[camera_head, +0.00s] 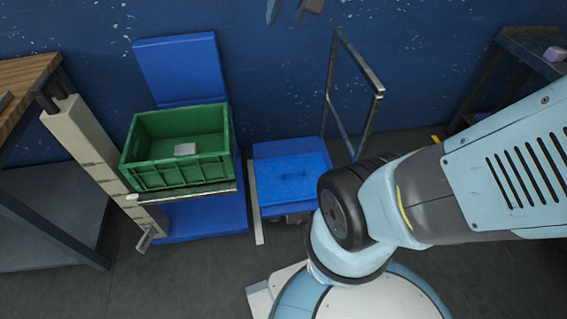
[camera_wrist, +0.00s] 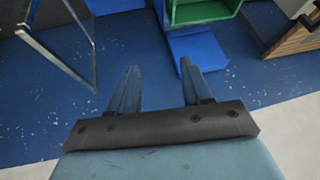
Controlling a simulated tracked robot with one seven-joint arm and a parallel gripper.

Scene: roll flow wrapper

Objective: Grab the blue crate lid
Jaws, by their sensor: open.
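The blue crate lid (camera_head: 291,179) appears to be the bright blue flat piece lying on the low trolley in the middle of the head view. It has a small dark mark at its centre. My gripper (camera_wrist: 158,68) is open and empty, with its two fingers apart in the wrist view. In the head view my gripper (camera_head: 295,9) shows only partly at the top edge, near the blue wall, well apart from the lid. A blue piece at the top of the wrist view may be part of the trolley or lid; I cannot tell.
A green crate (camera_head: 141,168) with a small pale item (camera_head: 185,149) in it stands on a blue stand left of the trolley. Tables stand far left (camera_head: 48,198) and upper right (camera_head: 515,60).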

